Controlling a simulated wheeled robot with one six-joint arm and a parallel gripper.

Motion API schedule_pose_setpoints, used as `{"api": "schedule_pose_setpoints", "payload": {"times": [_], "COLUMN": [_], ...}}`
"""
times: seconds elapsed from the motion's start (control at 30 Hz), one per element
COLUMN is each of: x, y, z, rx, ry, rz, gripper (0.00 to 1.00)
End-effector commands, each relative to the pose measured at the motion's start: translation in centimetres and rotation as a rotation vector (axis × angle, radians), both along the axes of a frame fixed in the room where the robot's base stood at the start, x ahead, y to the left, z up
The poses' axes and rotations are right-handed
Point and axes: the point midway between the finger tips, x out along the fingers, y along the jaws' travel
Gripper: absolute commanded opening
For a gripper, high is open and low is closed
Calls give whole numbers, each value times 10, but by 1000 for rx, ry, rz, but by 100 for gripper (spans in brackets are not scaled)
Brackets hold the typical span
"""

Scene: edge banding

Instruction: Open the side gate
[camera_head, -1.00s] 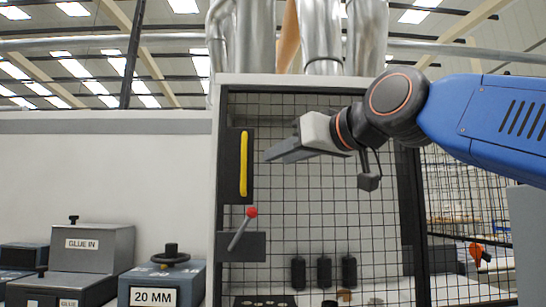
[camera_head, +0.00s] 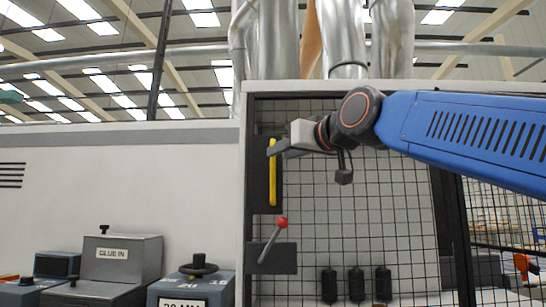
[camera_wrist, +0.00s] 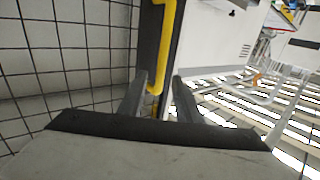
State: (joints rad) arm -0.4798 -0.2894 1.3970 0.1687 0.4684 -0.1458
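The side gate is a wire mesh panel (camera_head: 350,220) in a dark frame, and it looks closed. A vertical yellow handle (camera_head: 272,182) is on a dark plate at its left side. Below it is a lever with a red knob (camera_head: 281,222), tilted. My gripper (camera_head: 277,148) is at the upper part of the handle and hides a bit of it. In the wrist view, the yellow handle (camera_wrist: 166,45) shows with its bent end between the two separated fingers of my gripper (camera_wrist: 158,98). The fingers look open, one on each side; I cannot tell whether either touches it.
A glue unit (camera_head: 118,258) and a box labelled 20 MM (camera_head: 192,290) stand at the lower left, before a pale machine wall (camera_head: 120,180). Several dark cylinders (camera_head: 356,284) are behind the mesh. Silver ducts (camera_head: 345,40) rise above the gate.

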Motion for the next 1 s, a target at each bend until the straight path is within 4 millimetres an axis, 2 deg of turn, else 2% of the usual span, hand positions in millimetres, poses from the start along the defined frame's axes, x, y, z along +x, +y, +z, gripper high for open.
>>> {"api": "schedule_pose_setpoints", "payload": {"times": [0.13,0.33,0.77,0.8,0.9,0.93,1.0], "x": [21,40,47,47,47,47,47], "y": [13,24,29,29,29,29,29], "z": [-1,-1,0,0,0,0,0], "rx": [-2,-2,0,0,0,0,0], "ry": [1,1,0,0,0,0,0], "rz": [0,0,0,0,0,0,0], "gripper": [31,31,31,29,5,0,0]}}
